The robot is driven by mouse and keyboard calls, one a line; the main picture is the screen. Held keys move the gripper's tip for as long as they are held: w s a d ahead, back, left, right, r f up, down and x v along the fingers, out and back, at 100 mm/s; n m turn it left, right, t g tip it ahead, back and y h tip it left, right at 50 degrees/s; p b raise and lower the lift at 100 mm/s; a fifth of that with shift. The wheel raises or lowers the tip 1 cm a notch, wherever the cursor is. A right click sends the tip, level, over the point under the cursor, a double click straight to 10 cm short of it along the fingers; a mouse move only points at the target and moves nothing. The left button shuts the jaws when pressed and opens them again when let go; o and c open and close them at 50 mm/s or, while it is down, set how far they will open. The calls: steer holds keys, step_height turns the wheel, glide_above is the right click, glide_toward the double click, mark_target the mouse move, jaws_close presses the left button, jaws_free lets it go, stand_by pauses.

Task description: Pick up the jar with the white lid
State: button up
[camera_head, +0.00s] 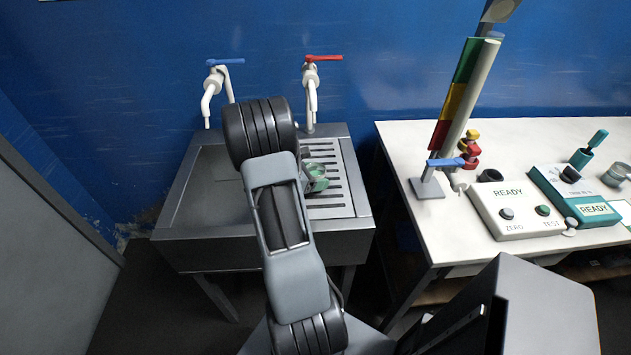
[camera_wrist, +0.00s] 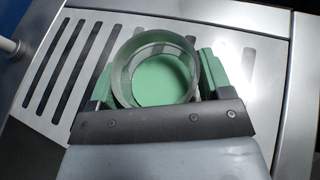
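A clear round glass jar (camera_wrist: 122,80) with an open top and a green inside shows in the wrist view, over the slotted drain board. No white lid shows on it. My gripper (camera_wrist: 157,75) has green fingers on its left and right sides. They appear to touch the glass, so the gripper looks shut on this jar. In the head view the green and glassy jar (camera_head: 316,180) shows beside my arm, which hides most of the gripper. Whether the jar touches the board is unclear. A small glass jar (camera_head: 617,173) with a pale top stands at the right table's far right.
The steel sink (camera_head: 200,190) with its slotted drain board (camera_head: 335,190) lies below my arm. Blue-handled (camera_head: 212,85) and red-handled (camera_head: 311,80) taps stand behind. The white table (camera_head: 405,140) holds meters, a tap stand and a tilted coloured column (camera_head: 457,95).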

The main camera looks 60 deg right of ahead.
steer(key=c, duration=0.8)
steer(key=shift+c, duration=0.2)
